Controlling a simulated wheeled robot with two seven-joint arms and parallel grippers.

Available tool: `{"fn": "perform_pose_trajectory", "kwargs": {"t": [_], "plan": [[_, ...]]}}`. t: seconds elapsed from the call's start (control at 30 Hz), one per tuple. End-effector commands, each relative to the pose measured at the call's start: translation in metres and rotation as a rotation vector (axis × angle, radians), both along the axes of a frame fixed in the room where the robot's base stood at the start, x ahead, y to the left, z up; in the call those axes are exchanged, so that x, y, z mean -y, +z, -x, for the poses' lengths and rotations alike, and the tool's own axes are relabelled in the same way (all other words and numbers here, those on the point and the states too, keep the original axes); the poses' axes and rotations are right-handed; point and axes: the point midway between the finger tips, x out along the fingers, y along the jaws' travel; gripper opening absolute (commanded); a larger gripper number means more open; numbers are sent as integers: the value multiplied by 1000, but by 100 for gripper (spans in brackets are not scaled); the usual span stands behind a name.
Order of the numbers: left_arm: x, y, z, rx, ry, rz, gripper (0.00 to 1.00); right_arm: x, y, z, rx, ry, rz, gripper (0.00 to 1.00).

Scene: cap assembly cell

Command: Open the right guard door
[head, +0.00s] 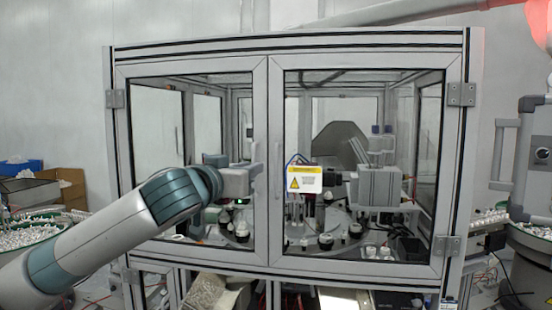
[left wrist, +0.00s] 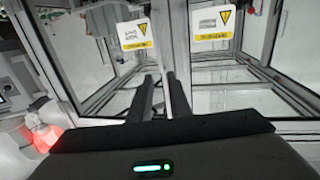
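The right guard door (head: 362,264) is a glazed panel in a grey frame, and it looks shut, flush with the cabinet front. It carries a yellow and white warning label (head: 304,180) and a slim vertical handle (head: 278,150) on its left stile. My left gripper (head: 258,170) is in front of the middle stiles, close to the handles. In the left wrist view its two dark fingers (left wrist: 162,88) stand apart with a narrow gap and no clear object between them. Contact with a handle cannot be told. My right gripper is out of view.
The left guard door (head: 190,253) also looks shut, with its own handle (head: 253,153); my left arm crosses in front of it. Hinges (head: 462,94) sit on the right post. Machinery stands behind the glass. Blue and brown boxes (head: 68,185) stand at the far left.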

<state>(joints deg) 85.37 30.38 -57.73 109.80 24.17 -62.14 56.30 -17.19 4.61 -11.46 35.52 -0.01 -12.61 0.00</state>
Motion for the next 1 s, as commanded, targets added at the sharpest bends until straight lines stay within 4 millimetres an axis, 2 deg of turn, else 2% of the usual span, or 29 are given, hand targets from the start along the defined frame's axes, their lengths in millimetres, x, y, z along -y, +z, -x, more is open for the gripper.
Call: {"fn": "perform_pose_trajectory", "kwargs": {"t": [0.7,1.0], "plan": [[45,4,-107,-1,1,-1,17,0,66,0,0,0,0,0],[58,2,-140,-1,1,-1,17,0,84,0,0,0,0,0]]}}
